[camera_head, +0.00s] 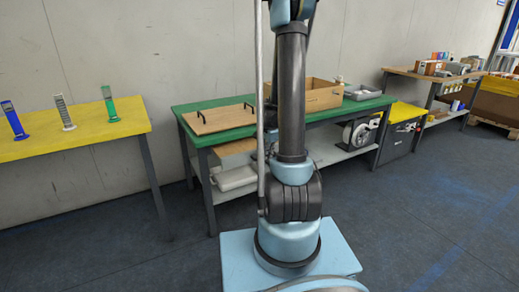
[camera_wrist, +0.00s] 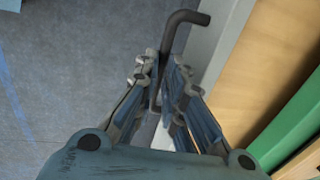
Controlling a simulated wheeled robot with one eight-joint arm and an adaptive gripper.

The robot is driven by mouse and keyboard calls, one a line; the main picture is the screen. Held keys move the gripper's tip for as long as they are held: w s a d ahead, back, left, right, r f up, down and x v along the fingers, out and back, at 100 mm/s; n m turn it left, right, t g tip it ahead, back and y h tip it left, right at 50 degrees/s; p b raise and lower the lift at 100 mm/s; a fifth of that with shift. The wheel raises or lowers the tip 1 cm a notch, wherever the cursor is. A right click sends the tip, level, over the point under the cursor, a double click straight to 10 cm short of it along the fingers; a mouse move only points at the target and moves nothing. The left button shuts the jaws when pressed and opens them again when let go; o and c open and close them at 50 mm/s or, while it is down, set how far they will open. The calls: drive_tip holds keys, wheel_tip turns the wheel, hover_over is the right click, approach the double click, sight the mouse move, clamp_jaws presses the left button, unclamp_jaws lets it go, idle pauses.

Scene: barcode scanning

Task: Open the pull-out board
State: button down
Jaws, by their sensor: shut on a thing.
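A light wooden board, likely the pull-out board (camera_head: 237,147), shows just under the green tabletop in the head view, partly hidden by my arm. In the wrist view a wooden surface (camera_wrist: 262,75) with a pale grey front edge (camera_wrist: 213,55) lies beside the green table edge (camera_wrist: 295,125). A dark bent bar handle (camera_wrist: 180,22) stands out from the front edge. My gripper (camera_wrist: 163,75) is shut on the handle, with a finger on each side of it. My gripper is not visible in the head view.
The green table (camera_head: 190,106) carries a flat board with two black handles (camera_head: 220,119) and an open wooden box (camera_head: 318,95). Its lower shelf holds a grey bin (camera_head: 234,178). A yellow table (camera_head: 70,138) stands at left. The floor in front is clear.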

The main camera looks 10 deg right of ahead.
drive_tip(key=s+d, duration=0.2)
drive_tip(key=s, duration=0.5)
drive_tip(key=shift+s+d, duration=0.2)
drive_tip(key=shift+s, duration=0.1)
drive_tip(key=c, duration=2)
unclamp_jaws()
drive_tip(key=shift+o, duration=0.2)
drive_tip(key=shift+r, duration=0.1)
wheel_tip(320, 180, up, 11)
drive_tip(key=s, duration=0.2)
drive_tip(key=shift+d+r, duration=0.2)
drive_tip(key=shift+d, duration=0.15)
drive_tip(key=s+a+n, duration=0.4)
drive_tip(key=s+n, duration=0.3)
drive_tip(key=s, duration=0.4)
drive_tip(key=s+a+f+n, duration=0.1)
drive_tip(key=s+a+n, duration=0.3)
drive_tip(key=s+n, duration=0.3)
drive_tip(key=s, duration=0.5)
drive_tip(key=shift+f+n+h, duration=0.2)
drive_tip(key=shift+n+h, duration=0.1)
